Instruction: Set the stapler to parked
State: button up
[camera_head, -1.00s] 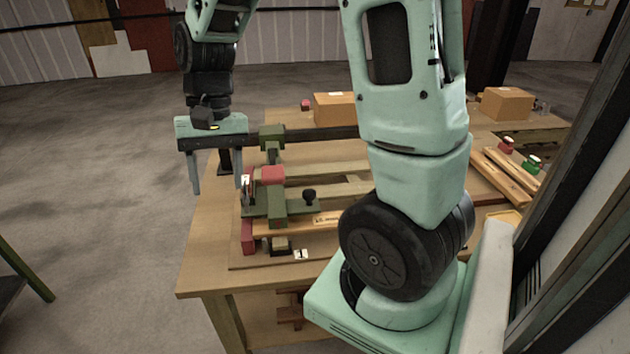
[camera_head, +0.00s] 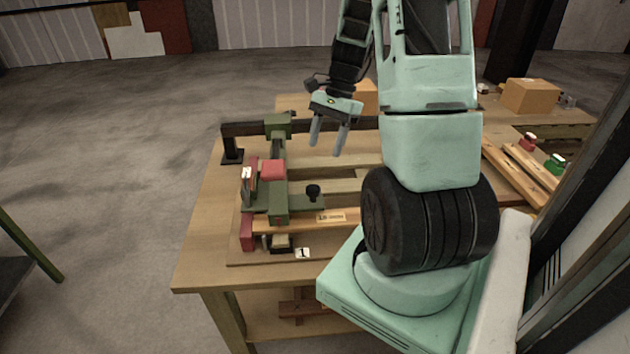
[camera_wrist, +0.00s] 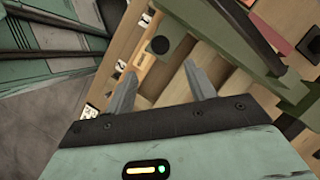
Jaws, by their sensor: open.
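I take the stapler to be the green carriage (camera_head: 279,203) with a red block (camera_head: 272,170) on top. Its upper green clamp (camera_head: 277,124) sits on a black rail (camera_head: 243,128) near the rail's left end. A black knob (camera_head: 313,190) stands on its right side. My gripper (camera_head: 326,150) is open and empty, with its fingers pointing down, right of the clamp and apart from the carriage. In the wrist view my two fingers (camera_wrist: 160,70) are spread, with a black knob (camera_wrist: 160,45) beyond them and green parts (camera_wrist: 290,97) to the right.
Wooden slats and a labelled plank (camera_head: 330,217) lie under the carriage on the table (camera_head: 195,250). A card marked 1 (camera_head: 302,253) is at the front. A cardboard box (camera_head: 530,96) and red and green knobs (camera_head: 555,163) are at the right.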

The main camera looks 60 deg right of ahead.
aim_at(313, 188)
jog(key=x, duration=1.1)
jog(key=shift+f+p, duration=0.1)
jog(key=shift+p, duration=0.3)
jog(key=shift+c, duration=0.3)
grip_shut()
jog(key=s+d+b, duration=0.1)
jog(key=s+d, duration=1.3)
jog(key=s, duration=0.3)
jog(key=s+d, duration=1.5)
jog(key=s, duration=0.2)
jog(key=shift+s+d+b, duration=0.3)
jog(key=shift+s+b, duration=0.05)
jog(key=shift+b, duration=0.05)
jog(key=shift+o, duration=0.3)
grip_release()
jog(key=shift+s+d, duration=0.1)
